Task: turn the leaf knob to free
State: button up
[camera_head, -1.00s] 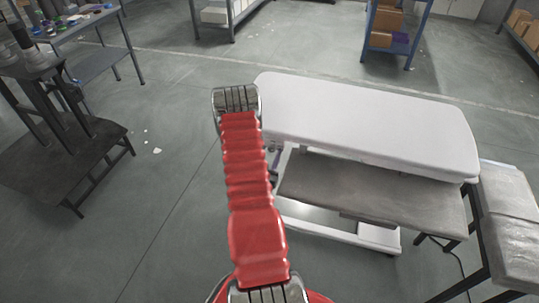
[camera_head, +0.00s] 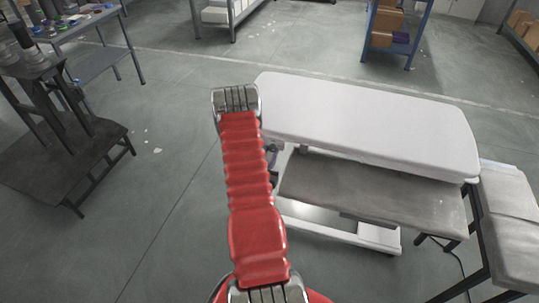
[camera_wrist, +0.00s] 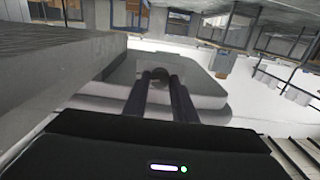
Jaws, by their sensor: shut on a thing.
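The lift table has a white padded top (camera_head: 370,120). A grey leaf (camera_head: 380,195) sits below its near edge. In the wrist view the two dark fingers of my gripper (camera_wrist: 161,84) close around a small dark round knob (camera_wrist: 160,72), which I take for the leaf knob. The fingers hide most of it, so its turn position cannot be read. In the head view only a dark bit of my gripper shows beside my red arm, at the table's left end; the knob is hidden there.
A grey padded bench (camera_head: 510,220) stands close at the right of the table. A dark stand (camera_head: 70,150) is on the left, with a workbench (camera_head: 85,30) behind it. A blue shelf (camera_head: 400,35) with boxes stands at the back. The floor between stand and table is clear.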

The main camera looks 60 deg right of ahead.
jog(key=shift+d, duration=0.15)
jog(key=n, duration=0.3)
jog(key=shift+n, duration=0.4)
jog(key=n, duration=0.3)
jog(key=shift+n, duration=0.3)
jog(key=n, duration=0.4)
jog(key=shift+n, duration=0.3)
jog(key=shift+w+n, duration=0.1)
jog(key=shift+n, duration=1.8)
jog(key=shift+f, duration=0.1)
jog(key=o, duration=1)
jog(key=shift+o, duration=0.2)
